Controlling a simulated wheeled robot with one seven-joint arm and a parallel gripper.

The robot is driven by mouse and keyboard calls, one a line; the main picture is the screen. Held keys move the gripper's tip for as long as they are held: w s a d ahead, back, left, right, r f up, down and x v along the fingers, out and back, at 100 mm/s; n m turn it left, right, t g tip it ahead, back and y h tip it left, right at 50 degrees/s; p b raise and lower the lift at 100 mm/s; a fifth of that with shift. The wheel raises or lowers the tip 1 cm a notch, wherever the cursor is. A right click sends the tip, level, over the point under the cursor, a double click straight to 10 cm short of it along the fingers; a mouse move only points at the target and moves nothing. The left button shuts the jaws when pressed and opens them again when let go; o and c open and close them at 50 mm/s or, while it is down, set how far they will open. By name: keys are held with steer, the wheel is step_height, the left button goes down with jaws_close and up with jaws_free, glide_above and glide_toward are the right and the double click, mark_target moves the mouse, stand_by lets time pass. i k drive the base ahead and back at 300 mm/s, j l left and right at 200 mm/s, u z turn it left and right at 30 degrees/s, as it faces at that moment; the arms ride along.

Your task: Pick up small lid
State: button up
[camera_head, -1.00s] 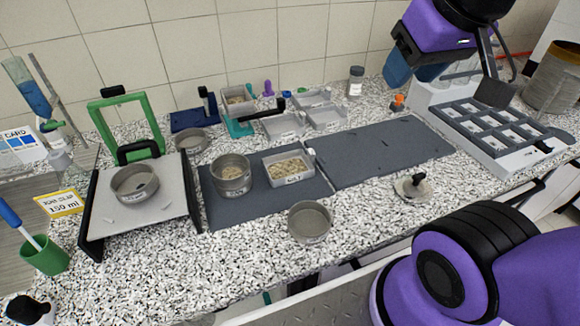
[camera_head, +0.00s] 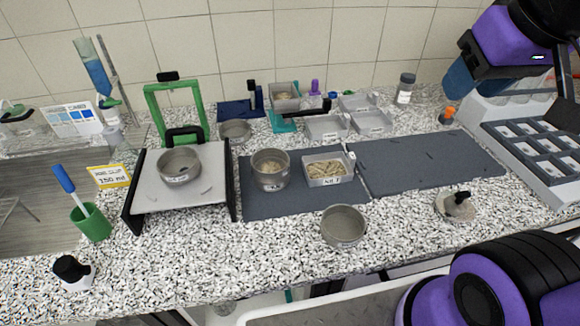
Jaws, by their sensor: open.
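The small lid (camera_head: 454,207) is a round, grey-beige disc with a black knob on top. It lies flat on the speckled counter at the right, in front of the dark right-hand mat. My gripper (camera_head: 566,105) is at the right edge of the head view, above the grey tray with compartments and apart from the lid. It is open. It is partly cut off by the picture edge, and I see nothing held in it.
A round sieve pan (camera_head: 343,226) stands left of the lid. A sieve (camera_head: 270,170) and a rectangular tray of grains (camera_head: 327,170) stand on the left-hand mat. The compartment tray (camera_head: 530,150) is at the right. The right-hand mat (camera_head: 430,165) is mostly clear.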

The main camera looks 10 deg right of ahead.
mark_target(456, 208)
steer(key=k+l+z, duration=0.2)
steer(key=l, duration=0.3)
steer(key=l+z, duration=0.15)
steer(key=l, duration=0.35)
steer(key=k+l+z, duration=0.2)
steer(key=l, duration=0.35)
steer(key=i+j, duration=0.05)
steer(key=i, duration=0.05)
